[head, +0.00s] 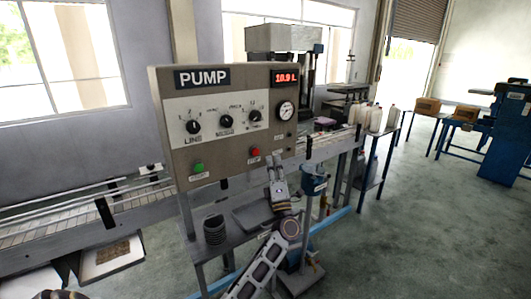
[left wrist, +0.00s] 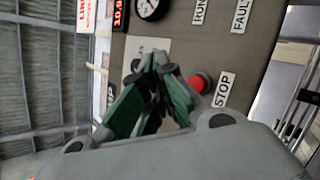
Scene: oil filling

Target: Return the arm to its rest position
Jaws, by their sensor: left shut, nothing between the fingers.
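The grey pump panel (head: 225,120) stands in the middle of the head view, with a red digital display (head: 285,77) reading about 10.9 L. My left gripper (head: 273,163) is in front of the panel's lower right part, near the red button (head: 255,152). In the left wrist view, my left gripper's green fingers (left wrist: 158,62) are together and empty. The red stop button (left wrist: 200,84) shows just right of the fingertips there; I cannot tell whether they touch the panel. My right gripper is not in view.
A green button (head: 198,167), several knobs and a gauge (head: 286,111) are on the panel. A conveyor (head: 60,215) runs behind it. A blue-topped device (head: 314,181) stands close right of my arm. White bottles (head: 375,119) stand farther back. The floor at right is open.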

